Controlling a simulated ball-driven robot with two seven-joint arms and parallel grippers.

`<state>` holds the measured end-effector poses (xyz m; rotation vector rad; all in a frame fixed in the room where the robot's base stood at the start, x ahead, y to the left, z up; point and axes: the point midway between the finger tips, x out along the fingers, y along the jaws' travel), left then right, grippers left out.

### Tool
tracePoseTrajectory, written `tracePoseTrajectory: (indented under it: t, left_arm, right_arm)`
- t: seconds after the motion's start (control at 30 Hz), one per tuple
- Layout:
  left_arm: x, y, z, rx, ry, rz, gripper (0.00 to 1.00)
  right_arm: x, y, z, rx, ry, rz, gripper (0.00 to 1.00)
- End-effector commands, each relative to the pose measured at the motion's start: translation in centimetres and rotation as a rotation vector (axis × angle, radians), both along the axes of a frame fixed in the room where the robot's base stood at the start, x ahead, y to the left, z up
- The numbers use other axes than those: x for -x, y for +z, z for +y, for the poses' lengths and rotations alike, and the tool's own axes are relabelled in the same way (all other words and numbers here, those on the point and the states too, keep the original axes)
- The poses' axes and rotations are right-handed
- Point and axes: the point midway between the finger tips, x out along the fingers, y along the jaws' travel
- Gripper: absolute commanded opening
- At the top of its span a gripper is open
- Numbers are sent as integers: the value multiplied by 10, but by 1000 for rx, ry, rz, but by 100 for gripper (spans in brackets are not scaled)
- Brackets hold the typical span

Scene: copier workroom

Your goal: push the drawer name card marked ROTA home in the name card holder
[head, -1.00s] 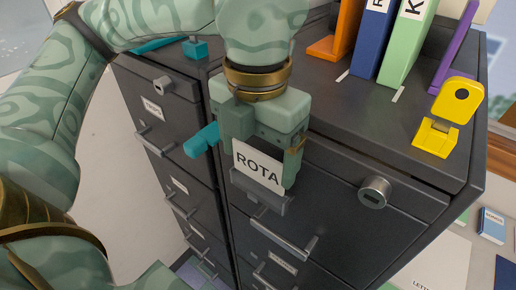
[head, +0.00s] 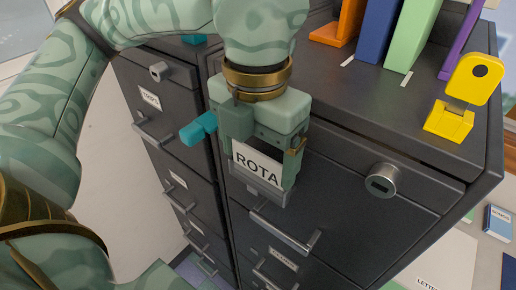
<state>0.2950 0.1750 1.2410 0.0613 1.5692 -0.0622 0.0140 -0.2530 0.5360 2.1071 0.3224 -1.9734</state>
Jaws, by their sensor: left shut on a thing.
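The white name card marked ROTA (head: 257,166) is upright at the front of the top drawer of the nearer cabinet. My left gripper (head: 263,170) is above and around it, shut on the card with a finger at each side. The card's lower edge is at the grey name card holder (head: 262,191), just above the drawer handle (head: 285,231). The lower edge appears to be behind the holder's front lip; how deep it sits I cannot tell. The fingers hide the card's sides and part of the holder. My right gripper is not in view.
A round lock (head: 382,181) sticks out right of the holder. A second dark cabinet (head: 160,98) stands at left. A teal piece (head: 199,129) shows beside my gripper.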

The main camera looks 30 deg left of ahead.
Motion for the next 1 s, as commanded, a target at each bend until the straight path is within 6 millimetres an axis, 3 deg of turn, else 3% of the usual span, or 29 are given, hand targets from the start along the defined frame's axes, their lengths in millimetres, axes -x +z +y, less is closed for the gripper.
tracePoseTrajectory:
  t: [0.27, 1.0]
  left_arm:
    - [0, -2, 0, 0, 0, 0, 62]
    - [0, 26, 0, 0, 0, 0, 62]
  right_arm:
    - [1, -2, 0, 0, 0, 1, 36]
    - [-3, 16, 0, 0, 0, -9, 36]
